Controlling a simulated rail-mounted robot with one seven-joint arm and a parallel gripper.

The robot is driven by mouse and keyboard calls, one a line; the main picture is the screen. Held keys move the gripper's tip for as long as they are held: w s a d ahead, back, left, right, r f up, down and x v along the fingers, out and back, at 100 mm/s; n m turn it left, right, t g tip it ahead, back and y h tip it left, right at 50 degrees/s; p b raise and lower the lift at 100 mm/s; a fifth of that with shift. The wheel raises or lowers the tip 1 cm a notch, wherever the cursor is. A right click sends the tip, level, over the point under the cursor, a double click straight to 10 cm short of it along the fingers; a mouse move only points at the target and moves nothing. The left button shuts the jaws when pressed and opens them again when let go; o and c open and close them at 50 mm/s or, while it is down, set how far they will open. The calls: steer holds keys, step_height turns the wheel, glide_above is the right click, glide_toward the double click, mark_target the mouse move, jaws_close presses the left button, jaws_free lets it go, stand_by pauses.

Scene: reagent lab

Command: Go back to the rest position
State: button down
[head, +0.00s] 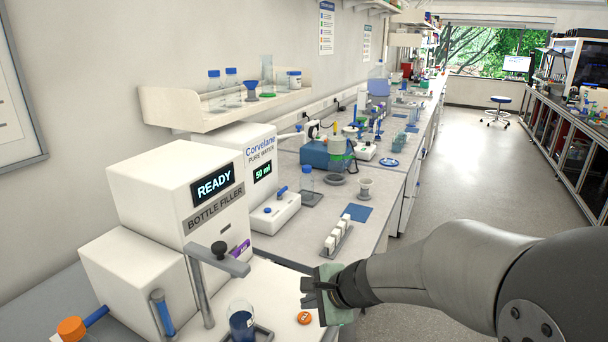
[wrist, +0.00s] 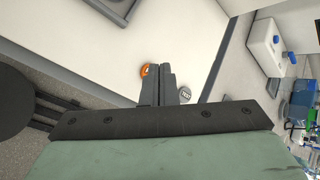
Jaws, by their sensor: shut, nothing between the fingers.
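My gripper (head: 306,293) is shut and empty at the front edge of the bottle filler's bench, reaching in from the right. In the wrist view its two dark fingers (wrist: 164,86) lie together over the pale worktop. A small orange disc (head: 304,318) lies on the worktop just below the fingers in the head view. It also shows in the wrist view (wrist: 146,70), partly hidden by a finger. A small round grey piece with lettering (wrist: 185,94) lies beside the fingers.
The bottle filler (head: 180,195) reads READY, with a blue-filled bottle (head: 241,325) at its front. A rack of white blocks (head: 338,240) and a blue mat (head: 357,212) lie beyond my gripper. The aisle floor (head: 470,165) is clear.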

steer(key=s+d+n+g+h, duration=0.2)
steer(key=s+d+n, duration=0.4)
steer(key=s, duration=0.4)
steer(key=s+d+n+g+h, duration=0.3)
steer(key=s+d+n+h, duration=0.1)
steer(key=s+d+n, duration=0.3)
steer(key=s+n, duration=0.2)
steer(key=s, duration=0.2)
steer(key=shift+s+d+f+h, duration=0.2)
steer(key=shift+s+f+h, duration=0.05)
steer(key=shift+s+h, duration=0.05)
stand_by(1.8)
